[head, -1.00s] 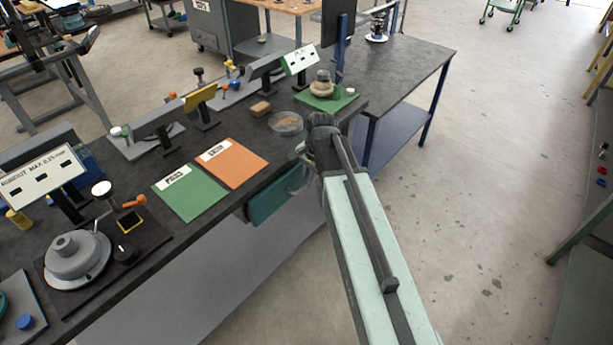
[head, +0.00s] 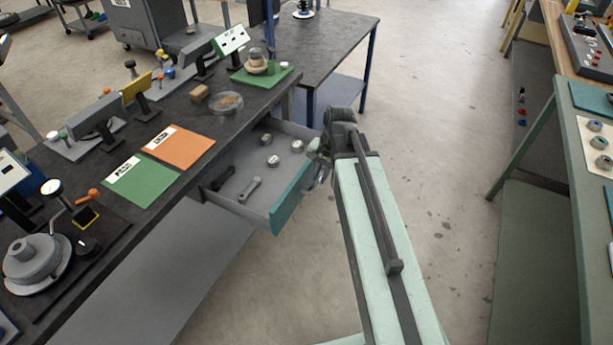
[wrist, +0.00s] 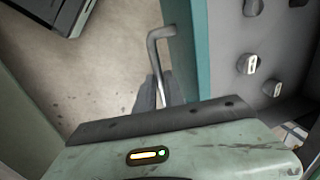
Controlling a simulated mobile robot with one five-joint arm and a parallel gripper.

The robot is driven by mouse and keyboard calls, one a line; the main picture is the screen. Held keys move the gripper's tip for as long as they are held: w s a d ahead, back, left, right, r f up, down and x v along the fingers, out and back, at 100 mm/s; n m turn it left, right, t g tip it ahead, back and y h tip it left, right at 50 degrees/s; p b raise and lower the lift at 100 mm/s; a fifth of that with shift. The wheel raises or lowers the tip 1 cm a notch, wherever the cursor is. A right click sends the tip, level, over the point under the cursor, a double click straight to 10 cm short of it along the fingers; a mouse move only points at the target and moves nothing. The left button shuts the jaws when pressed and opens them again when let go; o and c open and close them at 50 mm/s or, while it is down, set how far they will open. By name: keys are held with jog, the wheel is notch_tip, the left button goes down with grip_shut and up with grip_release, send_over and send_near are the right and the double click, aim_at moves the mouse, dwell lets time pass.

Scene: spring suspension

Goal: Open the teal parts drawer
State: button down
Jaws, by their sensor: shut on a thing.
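The teal parts drawer (head: 288,204) stands pulled out from under the dark workbench, with its grey inside showing. Its teal front also shows in the wrist view (wrist: 203,60). A grey bar handle (wrist: 158,48) sticks out from that front. My gripper (wrist: 160,92) is shut on the handle, its fingers around the handle's near part. In the head view my gripper (head: 322,165) is at the outer side of the drawer front, and the handle is mostly hidden there. Several small metal parts (head: 273,160) and a grey spanner-like tool (head: 249,190) lie in the drawer.
The workbench top (head: 205,110) carries a green mat (head: 138,184), an orange mat (head: 180,147), a round clear dish (head: 226,103) and gauges. A green-framed bench (head: 545,135) stands at the right. Open floor (head: 440,150) lies between it and the drawer.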

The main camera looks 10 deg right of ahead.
jog(key=shift+s+d, duration=0.3)
jog(key=shift+d, duration=0.2)
jog(key=shift+s+d, duration=0.25)
jog(key=shift+d, duration=0.2)
jog(key=c, duration=1.5)
grip_release()
jog(key=shift+o, duration=0.2)
jog(key=shift+a, duration=0.1)
notch_tip(320, 180, up, 8)
jog(key=s+d+p, duration=0.1)
jog(key=p, duration=0.6)
jog(key=shift+f+p, duration=0.15)
jog(key=shift+p, duration=0.2)
